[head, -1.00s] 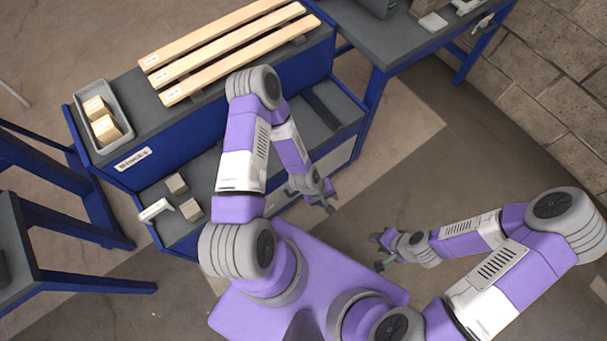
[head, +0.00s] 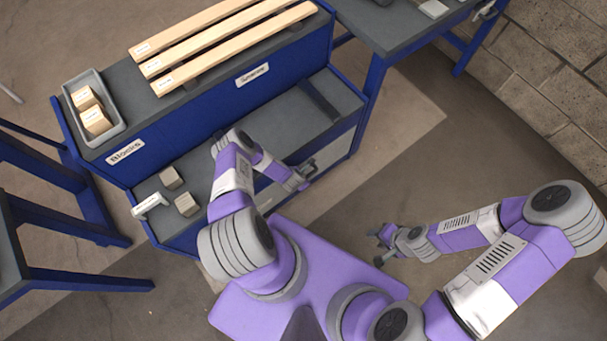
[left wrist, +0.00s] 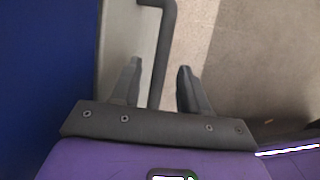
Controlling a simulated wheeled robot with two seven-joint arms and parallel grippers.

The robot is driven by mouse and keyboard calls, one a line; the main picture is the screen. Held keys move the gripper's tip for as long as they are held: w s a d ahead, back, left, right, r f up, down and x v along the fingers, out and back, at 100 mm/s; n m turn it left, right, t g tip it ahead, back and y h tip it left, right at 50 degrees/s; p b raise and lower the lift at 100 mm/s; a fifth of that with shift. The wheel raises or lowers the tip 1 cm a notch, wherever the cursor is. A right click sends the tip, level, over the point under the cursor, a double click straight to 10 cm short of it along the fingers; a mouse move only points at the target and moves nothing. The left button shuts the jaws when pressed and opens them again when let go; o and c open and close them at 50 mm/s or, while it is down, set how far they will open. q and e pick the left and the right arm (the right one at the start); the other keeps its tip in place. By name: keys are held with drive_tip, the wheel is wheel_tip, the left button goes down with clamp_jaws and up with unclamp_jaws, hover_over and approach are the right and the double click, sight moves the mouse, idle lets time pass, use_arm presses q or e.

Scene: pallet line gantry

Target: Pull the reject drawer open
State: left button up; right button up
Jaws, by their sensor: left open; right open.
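The reject drawer's pale front (head: 340,152) shows low on the side of the blue workbench, partly hidden behind my left arm. It looks shut. In the left wrist view the pale front (left wrist: 122,38) stands beside a dark bar handle (left wrist: 167,35). My left gripper (head: 312,172) is open at the drawer front. In the left wrist view its open fingers (left wrist: 160,88) stand on either side of the handle bar; I cannot tell whether they touch it. My right gripper (head: 382,246) is open and empty above the floor, away from the drawer.
The workbench's lower shelf (head: 285,125) carries small blocks (head: 187,204) and a white-topped item (head: 150,204) at its left. A grey bin (head: 119,116) with blocks and several wooden slats (head: 235,48) lie on the upper level. The floor (head: 365,190) right of the drawer is clear.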

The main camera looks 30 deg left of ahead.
use_arm(q)
drive_tip(key=shift+x, duration=0.85)
clamp_jaws()
